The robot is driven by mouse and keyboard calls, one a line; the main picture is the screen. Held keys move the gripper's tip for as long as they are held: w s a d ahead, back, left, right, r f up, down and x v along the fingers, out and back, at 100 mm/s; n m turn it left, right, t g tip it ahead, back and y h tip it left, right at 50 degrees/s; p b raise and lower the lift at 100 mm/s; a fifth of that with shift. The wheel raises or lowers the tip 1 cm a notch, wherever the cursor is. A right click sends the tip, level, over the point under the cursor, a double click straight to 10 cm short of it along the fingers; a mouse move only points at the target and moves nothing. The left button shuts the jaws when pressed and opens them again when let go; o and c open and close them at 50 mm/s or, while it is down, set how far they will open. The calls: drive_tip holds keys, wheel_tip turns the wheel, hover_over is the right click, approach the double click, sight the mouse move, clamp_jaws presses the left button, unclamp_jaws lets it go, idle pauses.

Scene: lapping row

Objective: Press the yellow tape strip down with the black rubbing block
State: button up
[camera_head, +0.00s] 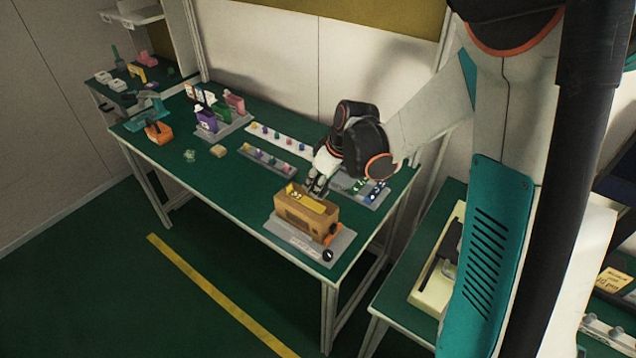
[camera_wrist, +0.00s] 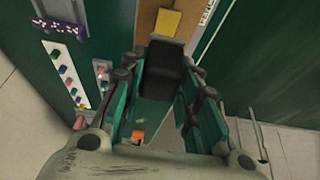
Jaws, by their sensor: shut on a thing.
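The yellow tape strip (camera_head: 304,198) lies along the top of a brown cardboard box (camera_head: 304,219) on the green table. In the wrist view, the strip (camera_wrist: 167,22) shows just beyond the black rubbing block (camera_wrist: 164,60). My gripper (camera_wrist: 166,76) is shut on this block, which sits between its fingertips. In the head view, my gripper (camera_head: 318,184) is at the back right side of the box, close to its top. The block cannot be made out clearly there. I cannot tell whether the block touches the tape or the box.
The box stands on a grey base plate (camera_head: 338,246) near the table's front right edge. Trays with small coloured pieces (camera_head: 277,137) lie behind and to the left. Coloured bottles (camera_head: 206,120) stand farther left. The table's front left is mostly clear.

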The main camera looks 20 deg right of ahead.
drive_tip(key=shift+r, duration=0.5)
drive_tip(key=shift+w+a+r+p, duration=0.25)
drive_tip(key=shift+w+p, duration=0.15)
drive_tip(key=shift+p, duration=0.6)
drive_tip(key=w+a+p, duration=0.1)
drive_tip(key=p, duration=0.1)
drive_tip(key=shift+w+p, duration=0.25)
drive_tip(key=shift+p, duration=0.05)
drive_tip(key=shift+w+a+f+p, duration=0.25)
drive_tip(key=shift+w+a+p, duration=0.2)
drive_tip(key=shift+p, duration=0.3)
wheel_tip(320, 180, down, 6)
drive_tip(key=b, duration=0.5)
drive_tip(key=shift+b, duration=0.3)
